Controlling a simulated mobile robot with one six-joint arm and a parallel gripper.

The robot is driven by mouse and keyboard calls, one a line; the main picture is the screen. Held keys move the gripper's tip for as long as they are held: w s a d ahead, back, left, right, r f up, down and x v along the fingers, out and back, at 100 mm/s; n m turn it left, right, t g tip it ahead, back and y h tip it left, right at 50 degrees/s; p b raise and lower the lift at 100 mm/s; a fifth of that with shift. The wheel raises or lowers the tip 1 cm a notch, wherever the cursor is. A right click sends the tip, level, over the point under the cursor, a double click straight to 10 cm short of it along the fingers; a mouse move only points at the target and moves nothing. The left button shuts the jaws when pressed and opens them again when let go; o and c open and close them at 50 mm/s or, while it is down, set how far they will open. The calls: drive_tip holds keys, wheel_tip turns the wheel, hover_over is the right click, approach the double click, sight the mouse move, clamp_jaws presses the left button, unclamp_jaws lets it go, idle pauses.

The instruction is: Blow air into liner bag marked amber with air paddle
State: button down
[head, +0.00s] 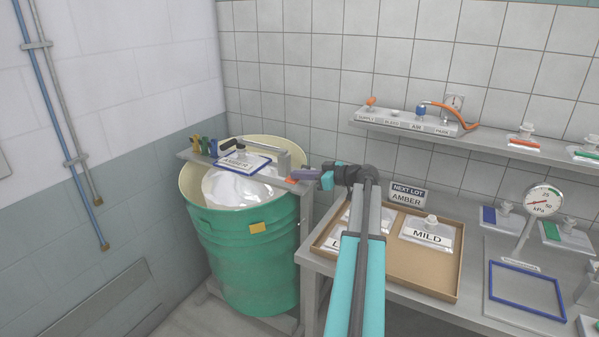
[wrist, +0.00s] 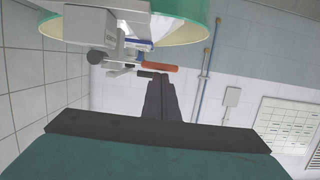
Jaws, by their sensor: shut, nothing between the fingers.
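The liner bag (head: 235,188), white and crumpled, lies inside the green drum (head: 250,245). A plate marked AMBER (head: 245,162) sits on the bar (head: 208,160) across the drum's top. My gripper (head: 296,175) is shut and empty at the bar's right end, pointing left. In the wrist view my gripper (wrist: 157,80) is just below an orange lever (wrist: 160,67) and close to a small black lever (wrist: 150,74); I cannot tell whether it touches either. Which lever is the air paddle is not readable. My arm hides part of the bench.
A shelf holds a fittings panel (head: 407,123) with an orange hose. Below are a NEXT LOT AMBER sign (head: 408,195), a cardboard tray (head: 400,275) with a MILD pouch (head: 427,231), a kPa gauge (head: 543,202) and a blue frame (head: 525,315). Tiled walls stand close behind the drum.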

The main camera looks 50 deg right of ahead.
drive_tip(key=shift+a+f+n+h+b, duration=0.15)
drive_tip(key=shift+f+n+b, duration=0.45)
drive_tip(key=shift+b, duration=1.85)
drive_tip(key=shift+a+f+n+h+b, duration=0.15)
drive_tip(key=shift+f+n+b, duration=0.45)
drive_tip(key=shift+b, duration=1.8)
drive_tip(key=f+n+b, duration=0.1)
drive_tip(key=b, duration=0.3)
drive_tip(key=f+h+b, duration=0.1)
drive_tip(key=b, duration=0.4)
drive_tip(key=shift+s+d+f+n, duration=0.1)
drive_tip(key=shift+d+f+n, duration=0.1)
drive_tip(key=shift+f+n, duration=0.2)
drive_tip(key=shift+a+r, duration=0.1)
drive_tip(key=shift+r, duration=0.1)
drive_tip(key=shift+t, duration=0.3)
drive_tip(key=r, duration=0.1)
drive_tip(key=a+r, duration=0.1)
drive_tip(key=s+r, duration=0.1)
drive_tip(key=shift+a+r, duration=0.3)
drive_tip(key=shift+r, duration=0.1)
drive_tip(key=v, duration=0.9)
drive_tip(key=shift+b, duration=0.45)
drive_tip(key=shift+s+d+r, duration=0.15)
